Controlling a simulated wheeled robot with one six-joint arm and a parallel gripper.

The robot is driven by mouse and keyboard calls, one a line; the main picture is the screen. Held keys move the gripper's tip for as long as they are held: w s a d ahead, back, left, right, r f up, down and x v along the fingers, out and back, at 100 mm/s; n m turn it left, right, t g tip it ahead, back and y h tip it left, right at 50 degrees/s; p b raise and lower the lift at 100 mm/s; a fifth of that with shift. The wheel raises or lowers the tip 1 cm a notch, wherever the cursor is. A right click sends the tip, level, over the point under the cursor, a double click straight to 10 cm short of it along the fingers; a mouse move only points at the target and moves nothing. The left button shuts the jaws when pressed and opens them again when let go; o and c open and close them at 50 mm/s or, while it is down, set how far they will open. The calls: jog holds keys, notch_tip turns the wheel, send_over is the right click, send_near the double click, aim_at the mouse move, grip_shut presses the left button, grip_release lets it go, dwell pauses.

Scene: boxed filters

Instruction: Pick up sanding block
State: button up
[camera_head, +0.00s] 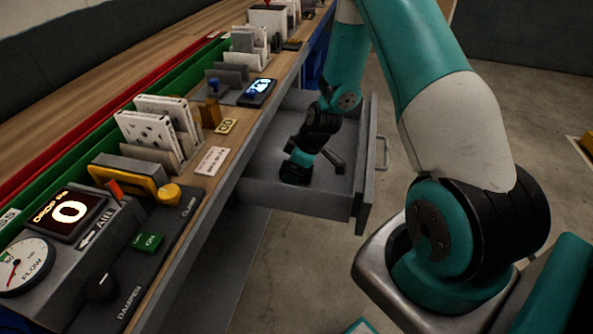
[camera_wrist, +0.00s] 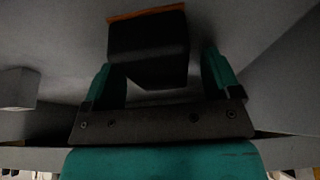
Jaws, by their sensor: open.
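A dark block with an orange edge (camera_wrist: 148,45), which looks like the sanding block, lies on a grey surface in the wrist view. My gripper (camera_wrist: 158,62) is open, with one teal finger on each side of the block. A gap shows beside each finger, so the block is not gripped. In the head view my gripper (camera_head: 297,172) reaches down into the open grey drawer (camera_head: 305,200). The block cannot be made out clearly there, as my wrist and gripper cover that spot.
The drawer's front wall with its handle (camera_head: 383,152) stands close to the right of my gripper. The workbench edge lies on the left. On the bench are several filter cards (camera_head: 160,120), a small screen device (camera_head: 258,92) and a control panel with a gauge (camera_head: 22,262).

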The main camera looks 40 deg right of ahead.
jog(key=c, duration=1.1)
jog(key=shift+o, duration=0.2)
jog(key=shift+r, duration=0.15)
